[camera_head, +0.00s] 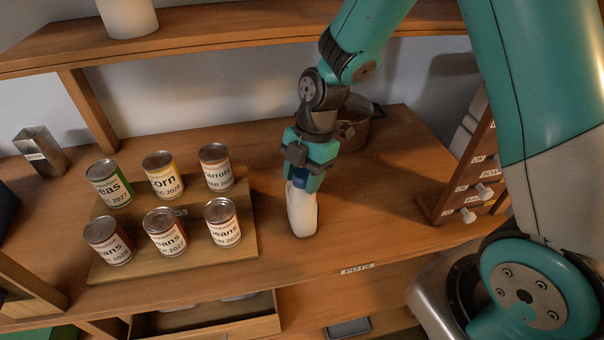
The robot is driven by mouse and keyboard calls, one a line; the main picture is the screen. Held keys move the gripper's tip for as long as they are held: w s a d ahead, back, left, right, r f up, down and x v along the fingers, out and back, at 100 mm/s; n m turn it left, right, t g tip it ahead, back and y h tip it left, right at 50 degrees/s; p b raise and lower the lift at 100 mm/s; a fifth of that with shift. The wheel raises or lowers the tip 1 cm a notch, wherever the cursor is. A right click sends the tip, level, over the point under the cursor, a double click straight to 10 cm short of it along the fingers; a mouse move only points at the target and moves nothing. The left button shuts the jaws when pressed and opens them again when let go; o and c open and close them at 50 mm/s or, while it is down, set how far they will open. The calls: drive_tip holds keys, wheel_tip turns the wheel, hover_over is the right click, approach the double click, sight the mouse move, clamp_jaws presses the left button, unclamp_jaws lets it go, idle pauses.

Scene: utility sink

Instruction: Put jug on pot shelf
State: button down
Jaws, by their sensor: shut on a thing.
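The jug (301,212) is white, with a bit of blue near its top, and stands upright over the wooden shelf labelled POTS (357,268). My gripper (305,180) comes down from above and is shut on the upper part of the jug. The jaws hide much of its top. The jug's base is at or just above the shelf surface; I cannot tell whether it touches. A dark metal pot (352,135) stands on the same shelf behind my gripper, partly hidden by my arm.
Several cans stand in two rows on a wooden riser (245,240) left of the jug. A metal tin (40,152) is at the far left. A wooden rack with white knobs (480,190) stands at the right. An upper shelf (200,28) spans the back. Shelf space right of the jug is clear.

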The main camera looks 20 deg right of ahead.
drive_tip(key=shift+c, duration=2.4)
unclamp_jaws()
drive_tip(key=shift+f, duration=0.1)
drive_tip(key=b+v, duration=0.3)
drive_tip(key=v, duration=0.8)
drive_tip(key=s+a+r+m, duration=0.2)
drive_tip(key=s+a+m, duration=0.1)
drive_tip(key=s+m, duration=0.5)
drive_tip(key=s+a+r+m+t+y, duration=0.1)
drive_tip(key=s+a+r+m, duration=0.1)
drive_tip(key=s+m, duration=0.6)
drive_tip(key=s+a, duration=0.1)
drive_tip(key=s, duration=0.2)
drive_tip(key=shift+a, duration=0.4)
drive_tip(key=shift+r, duration=0.1)
